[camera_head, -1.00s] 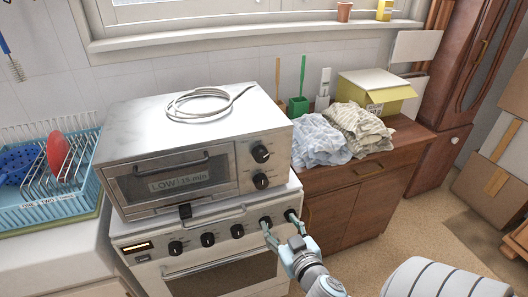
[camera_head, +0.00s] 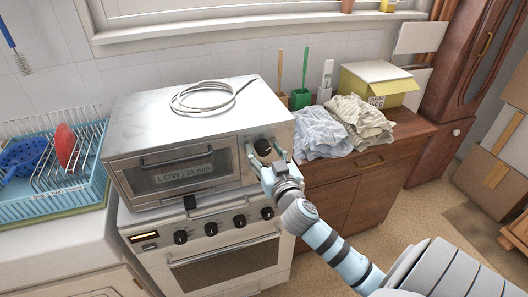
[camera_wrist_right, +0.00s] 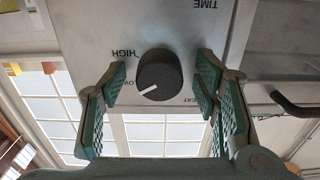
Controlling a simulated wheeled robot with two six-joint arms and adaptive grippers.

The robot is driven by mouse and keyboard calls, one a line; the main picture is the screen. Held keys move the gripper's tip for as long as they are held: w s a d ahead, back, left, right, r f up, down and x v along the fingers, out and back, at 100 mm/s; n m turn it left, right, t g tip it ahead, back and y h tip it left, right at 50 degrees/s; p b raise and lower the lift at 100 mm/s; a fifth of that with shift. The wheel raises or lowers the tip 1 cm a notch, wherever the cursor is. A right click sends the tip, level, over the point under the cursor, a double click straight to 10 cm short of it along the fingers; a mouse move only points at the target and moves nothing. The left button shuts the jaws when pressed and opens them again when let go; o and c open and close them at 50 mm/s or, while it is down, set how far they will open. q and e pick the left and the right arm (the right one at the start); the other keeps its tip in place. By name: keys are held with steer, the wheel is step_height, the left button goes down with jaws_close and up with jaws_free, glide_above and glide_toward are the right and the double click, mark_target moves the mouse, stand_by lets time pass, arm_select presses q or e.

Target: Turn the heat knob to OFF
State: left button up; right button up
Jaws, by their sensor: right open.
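The heat knob (camera_wrist_right: 158,75) is a dark round knob with a white pointer, on the toaster oven's front panel. The wrist view shows the panel upside down, and the pointer slants to the lower left, near the partly hidden LOW mark. My right gripper (camera_head: 266,163) is open, with its green-padded fingers on either side of the knob and a visible gap on each side. My left gripper is out of view.
The toaster oven (camera_head: 135,189) stands on a white stove with a row of knobs (camera_head: 211,229). A coiled cable (camera_head: 200,97) lies on its top. A dish rack (camera_head: 60,185) is at left.

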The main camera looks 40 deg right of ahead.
steer(key=c, duration=0.9)
steer(key=shift+a, duration=0.15)
steer(key=shift+c, duration=1.2)
steer(key=shift+d, duration=0.2)
